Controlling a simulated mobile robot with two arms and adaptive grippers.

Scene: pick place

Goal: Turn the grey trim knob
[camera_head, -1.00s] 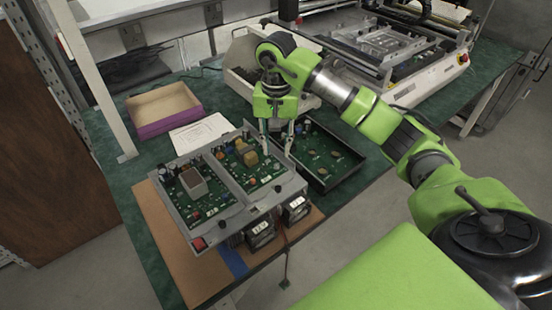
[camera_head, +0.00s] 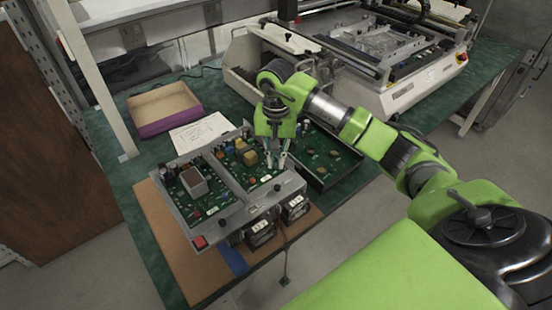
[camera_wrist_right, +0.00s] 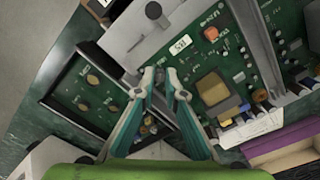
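The grey-framed chassis (camera_head: 228,217) with two green circuit boards lies on a brown board on the bench. A small dark round knob (camera_head: 277,188) sits on its front side; a round knob (camera_wrist_right: 153,11) on the grey panel also shows in the right wrist view. I cannot tell for certain whether this is the grey trim knob. My right gripper (camera_head: 276,167) points down over the chassis's right end, behind the knob in the head view. Its fingertips (camera_wrist_right: 160,72) are a narrow gap apart with nothing between them, short of the knob. My left gripper is out of view.
A black tray with a green board (camera_head: 345,170) lies right of the chassis. A red switch (camera_head: 199,242) and fan-like units (camera_head: 295,208) are at the chassis front. A purple-edged box (camera_head: 165,108), a white sheet (camera_head: 200,133) and a large machine (camera_head: 400,95) stand behind.

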